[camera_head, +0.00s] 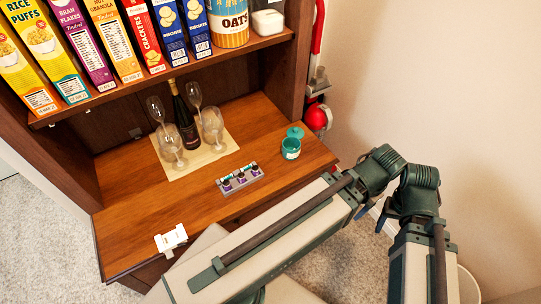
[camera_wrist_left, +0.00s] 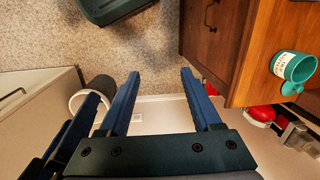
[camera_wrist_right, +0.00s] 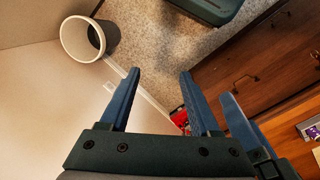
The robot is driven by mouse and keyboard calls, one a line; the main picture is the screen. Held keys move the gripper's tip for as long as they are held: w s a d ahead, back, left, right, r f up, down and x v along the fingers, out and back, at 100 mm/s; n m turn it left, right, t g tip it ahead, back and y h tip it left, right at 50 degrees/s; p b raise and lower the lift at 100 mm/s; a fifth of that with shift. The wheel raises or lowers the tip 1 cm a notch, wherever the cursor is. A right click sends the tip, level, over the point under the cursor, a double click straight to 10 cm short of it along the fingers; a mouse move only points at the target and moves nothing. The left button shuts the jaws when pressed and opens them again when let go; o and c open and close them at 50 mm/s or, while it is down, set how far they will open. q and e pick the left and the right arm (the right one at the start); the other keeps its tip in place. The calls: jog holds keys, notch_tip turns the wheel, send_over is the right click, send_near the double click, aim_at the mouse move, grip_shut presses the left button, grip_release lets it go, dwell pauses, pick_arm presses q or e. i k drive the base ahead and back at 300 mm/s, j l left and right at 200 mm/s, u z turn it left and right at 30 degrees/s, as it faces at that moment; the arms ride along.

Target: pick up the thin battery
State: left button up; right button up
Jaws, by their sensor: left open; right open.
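A small grey holder (camera_head: 241,185) lies on the wooden counter in the head view. Several small dark cylinders with purple bands (camera_head: 241,178) stand in it and look like batteries. I cannot tell which is the thin one. Part of this group shows at the right edge of the right wrist view (camera_wrist_right: 312,132). My left gripper (camera_wrist_left: 160,72) is open and empty. My right gripper (camera_wrist_right: 160,72) is open and empty beside it. Both are off the counter's side, with carpet below. The fingertips are not clear in the head view.
A teal jar (camera_head: 291,148) stands right of the holder. A bottle (camera_head: 184,120) and several glasses stand on a mat (camera_head: 168,171) behind. A white object (camera_head: 171,239) is at the front edge. A bin (camera_wrist_right: 90,38) stands on the floor.

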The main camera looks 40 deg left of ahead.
aim_at(230, 176)
jog(key=u, duration=2.25)
jog(key=k+l, duration=0.6)
jog(key=l, duration=0.15)
